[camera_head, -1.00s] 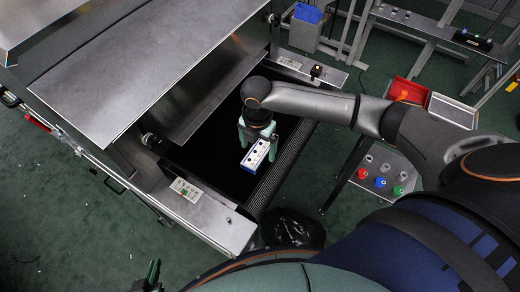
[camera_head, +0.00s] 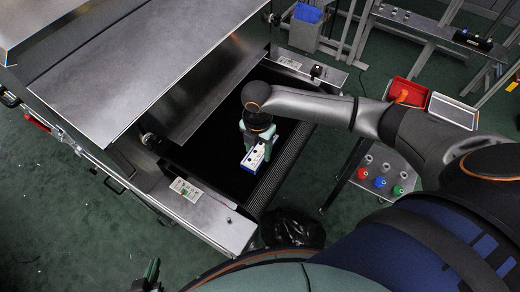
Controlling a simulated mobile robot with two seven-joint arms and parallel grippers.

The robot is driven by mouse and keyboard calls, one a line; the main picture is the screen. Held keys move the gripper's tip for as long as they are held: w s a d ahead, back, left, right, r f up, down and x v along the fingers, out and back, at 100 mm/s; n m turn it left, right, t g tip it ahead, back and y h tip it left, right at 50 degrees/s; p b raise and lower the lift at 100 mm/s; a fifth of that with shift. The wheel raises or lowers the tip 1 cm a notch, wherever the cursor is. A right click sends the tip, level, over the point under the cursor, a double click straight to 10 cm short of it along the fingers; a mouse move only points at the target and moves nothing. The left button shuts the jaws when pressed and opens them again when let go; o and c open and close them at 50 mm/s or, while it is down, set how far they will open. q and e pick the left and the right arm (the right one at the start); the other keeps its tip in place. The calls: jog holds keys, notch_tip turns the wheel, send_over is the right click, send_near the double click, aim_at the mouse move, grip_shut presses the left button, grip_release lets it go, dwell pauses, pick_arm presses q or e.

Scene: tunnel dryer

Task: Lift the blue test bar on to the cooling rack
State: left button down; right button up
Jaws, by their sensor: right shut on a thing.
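The blue test bar (camera_head: 254,158) has blue sides and a pale top face with dark marks. It is over the dark belt (camera_head: 226,172) at the dryer's mouth. My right gripper (camera_head: 257,146) comes down from above and is shut on the bar; its wrist hides the bar's far end. I cannot tell whether the bar touches the belt. My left gripper (camera_head: 150,276) is at the bottom edge, well away from the bar, and too little of it shows to tell its opening. I cannot pick out the cooling rack with certainty.
The dryer's steel hood (camera_head: 150,50) stands at the left. A small table (camera_head: 385,160) with red, blue and green knobs is to the right, with a red tray (camera_head: 405,92) and a grey tray (camera_head: 453,111) behind it. A black bag (camera_head: 291,229) sits below the belt's end.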

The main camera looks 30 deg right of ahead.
grip_shut()
jog(key=shift+r, duration=0.15)
